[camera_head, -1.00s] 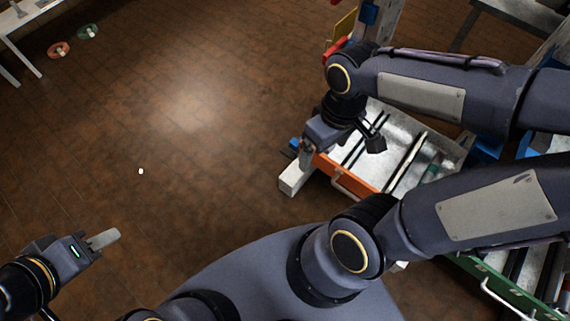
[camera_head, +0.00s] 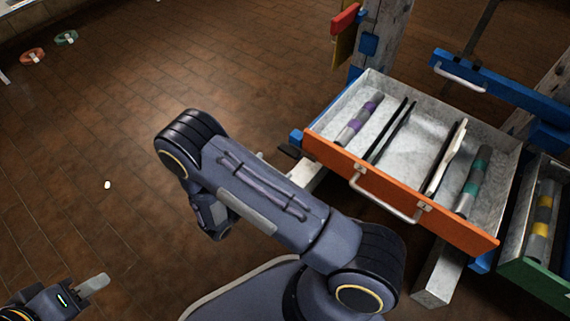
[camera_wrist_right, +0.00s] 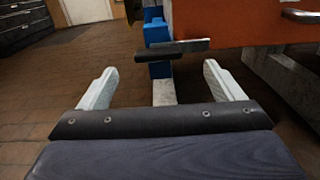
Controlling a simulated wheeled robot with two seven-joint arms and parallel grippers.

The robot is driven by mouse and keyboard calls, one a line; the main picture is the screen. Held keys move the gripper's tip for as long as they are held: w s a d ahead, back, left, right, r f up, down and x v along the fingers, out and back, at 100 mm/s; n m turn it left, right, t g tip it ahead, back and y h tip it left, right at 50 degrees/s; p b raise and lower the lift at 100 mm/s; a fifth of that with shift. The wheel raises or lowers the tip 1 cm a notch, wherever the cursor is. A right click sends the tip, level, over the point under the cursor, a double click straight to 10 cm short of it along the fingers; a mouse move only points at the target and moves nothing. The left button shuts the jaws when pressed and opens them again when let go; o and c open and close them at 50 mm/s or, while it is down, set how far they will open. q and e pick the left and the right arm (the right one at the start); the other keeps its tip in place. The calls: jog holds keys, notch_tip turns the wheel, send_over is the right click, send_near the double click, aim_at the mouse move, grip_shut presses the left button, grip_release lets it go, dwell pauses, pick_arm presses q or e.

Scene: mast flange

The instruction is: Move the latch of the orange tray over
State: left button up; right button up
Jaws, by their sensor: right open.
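The orange tray's front (camera_head: 400,190) shows at the right of the head view, with a metal handle. The latch looks like a short dark bar (camera_head: 289,152) at the front's left end. In the right wrist view the latch (camera_wrist_right: 186,49) lies level beside the orange front (camera_wrist_right: 235,22), across a blue block. My right gripper (camera_wrist_right: 160,70) is open and empty, its fingertips apart on the near side of the latch, not visibly touching it. In the head view my right arm mostly hides that gripper. My left gripper (camera_head: 95,285) is at the lower left, away from the tray; its jaw gap does not show.
The tray holds purple-banded (camera_head: 360,118) and teal-banded (camera_head: 474,182) cylinders and dark dividers. A green-fronted tray (camera_head: 535,275) is at the right, a blue-fronted one (camera_head: 500,85) behind. A pale beam (camera_wrist_right: 163,92) stands below the latch. The brown floor at left is mostly clear.

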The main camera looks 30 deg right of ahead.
aim_at(286, 153)
jog(key=x, duration=0.2)
jog(key=b+x, duration=0.1)
jog(key=x, duration=0.2)
jog(key=b+x, duration=0.1)
jog(key=x, duration=0.1)
jog(key=shift+w+d+f, duration=0.25)
jog(key=shift+w+f, duration=0.05)
jog(key=shift+n, duration=0.3)
jog(key=c, duration=1.4)
